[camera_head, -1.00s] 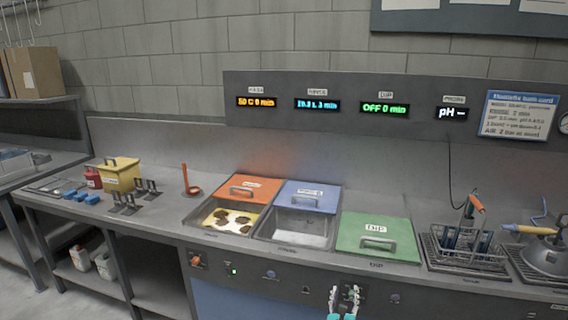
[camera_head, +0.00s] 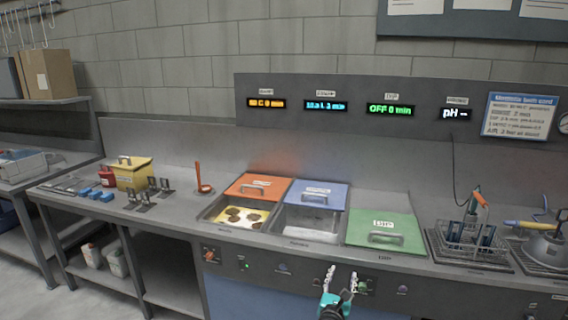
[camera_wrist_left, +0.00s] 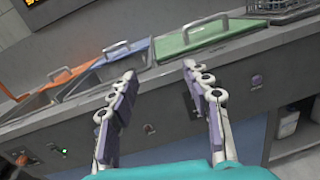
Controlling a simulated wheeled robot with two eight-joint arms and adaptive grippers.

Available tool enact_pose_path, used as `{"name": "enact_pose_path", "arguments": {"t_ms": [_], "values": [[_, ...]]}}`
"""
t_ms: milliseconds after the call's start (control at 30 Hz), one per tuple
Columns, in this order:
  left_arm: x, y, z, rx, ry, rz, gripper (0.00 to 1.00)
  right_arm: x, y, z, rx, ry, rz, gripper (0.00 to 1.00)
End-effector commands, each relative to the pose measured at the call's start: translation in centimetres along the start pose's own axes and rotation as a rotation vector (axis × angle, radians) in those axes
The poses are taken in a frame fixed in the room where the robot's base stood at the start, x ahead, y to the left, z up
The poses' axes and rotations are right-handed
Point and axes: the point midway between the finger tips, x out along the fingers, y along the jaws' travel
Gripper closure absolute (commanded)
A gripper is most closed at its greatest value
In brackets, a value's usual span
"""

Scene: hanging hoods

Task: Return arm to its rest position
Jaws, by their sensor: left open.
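My left gripper (camera_head: 340,281) is low in the middle of the head view, in front of the bench's front panel and below the green lid. Its fingers point up and stand apart with nothing between them. In the left wrist view the gripper (camera_wrist_left: 158,85) shows its two fingers spread wide and empty, with the bench front behind them. My right gripper is in neither view.
The bench holds baths with an orange lid (camera_head: 258,186), a blue lid (camera_head: 317,194) and a green lid (camera_head: 385,232). A wire basket (camera_head: 467,240) stands at right, a yellow box (camera_head: 133,173) at left. The gripper is clear of the bench top.

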Motion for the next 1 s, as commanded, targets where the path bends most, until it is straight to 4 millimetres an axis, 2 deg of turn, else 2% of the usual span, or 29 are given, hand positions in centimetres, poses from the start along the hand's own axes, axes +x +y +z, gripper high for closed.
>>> {"name": "enact_pose_path", "arguments": {"t_ms": [167,267,400,500,600,733,867,1000], "values": [[-1.4,2.4,4.6,0.268,-0.003,-0.05,0.51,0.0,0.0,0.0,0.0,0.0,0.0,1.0],[-3.0,4.1,7.4,0.487,0.002,-0.094,0.51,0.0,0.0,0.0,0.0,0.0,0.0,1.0],[-7.1,6.9,10.7,0.874,0.028,-0.185,0.51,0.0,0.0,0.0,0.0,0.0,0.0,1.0],[-10.9,8.8,11.8,1.147,0.059,-0.264,0.51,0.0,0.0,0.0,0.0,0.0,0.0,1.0],[-15.3,10.7,11.8,1.412,0.099,-0.358,0.51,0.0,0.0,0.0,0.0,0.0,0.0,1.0],[-21.8,13.2,10.6,1.737,0.164,-0.513,0.51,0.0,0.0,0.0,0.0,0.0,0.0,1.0],[-29.2,15.8,8.2,2.028,0.237,-0.71,0.51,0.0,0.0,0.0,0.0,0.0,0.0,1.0],[-37.3,18.2,4.9,2.276,0.312,-0.967,0.51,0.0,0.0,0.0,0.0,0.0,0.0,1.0]]}}
